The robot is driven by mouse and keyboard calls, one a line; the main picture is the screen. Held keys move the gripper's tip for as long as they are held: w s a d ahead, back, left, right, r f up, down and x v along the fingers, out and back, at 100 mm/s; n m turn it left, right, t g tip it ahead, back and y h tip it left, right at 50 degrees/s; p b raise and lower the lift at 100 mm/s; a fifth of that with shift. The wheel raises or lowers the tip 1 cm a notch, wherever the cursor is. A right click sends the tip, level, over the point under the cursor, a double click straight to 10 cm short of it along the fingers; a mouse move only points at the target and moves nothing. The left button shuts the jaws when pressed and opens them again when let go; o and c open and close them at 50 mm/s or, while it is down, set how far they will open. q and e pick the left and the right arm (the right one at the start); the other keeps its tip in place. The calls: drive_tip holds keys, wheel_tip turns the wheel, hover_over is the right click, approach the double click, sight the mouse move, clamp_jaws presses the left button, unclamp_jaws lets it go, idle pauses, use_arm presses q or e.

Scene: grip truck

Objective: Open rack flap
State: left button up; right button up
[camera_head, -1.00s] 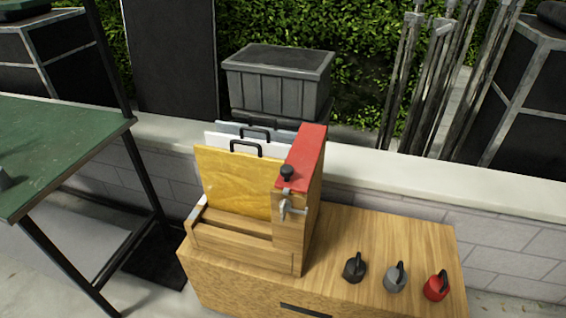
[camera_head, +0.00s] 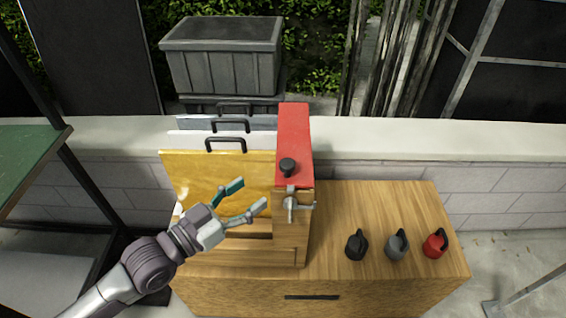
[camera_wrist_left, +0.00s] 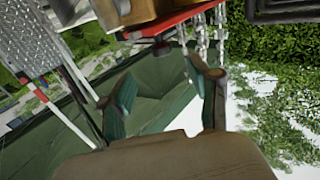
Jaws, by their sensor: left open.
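The wooden rack (camera_head: 250,256) stands on a wooden cabinet and holds upright boards. The front board (camera_head: 185,178) is yellow with a black handle; white and grey boards stand behind it. The rack's flap (camera_head: 294,130) is red and lies on top of the right-hand post, with a black knob (camera_head: 287,165) near its front end. A metal latch (camera_head: 291,203) is on the post's front below it. My left gripper (camera_head: 249,197) is open and empty, in front of the yellow board and left of the latch. Its open fingers also show in the left wrist view (camera_wrist_left: 165,98). My right gripper is not seen.
Black (camera_head: 357,245), grey (camera_head: 396,245) and red (camera_head: 435,243) handled objects stand on the right of the wooden cabinet (camera_head: 345,205). A low wall (camera_head: 400,143) runs behind it. A grey bin (camera_head: 222,58) is at the back. A green table (camera_head: 25,165) is at the left.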

sight(287, 167)
use_arm(q)
drive_tip(key=p+x, duration=0.1)
drive_tip(key=x, duration=1)
drive_tip(key=shift+w+d+f, duration=0.1)
drive_tip(key=shift+w+d, duration=0.05)
drive_tip(key=shift+w, duration=0.15)
drive_tip(key=shift+c, duration=0.2)
clamp_jaws()
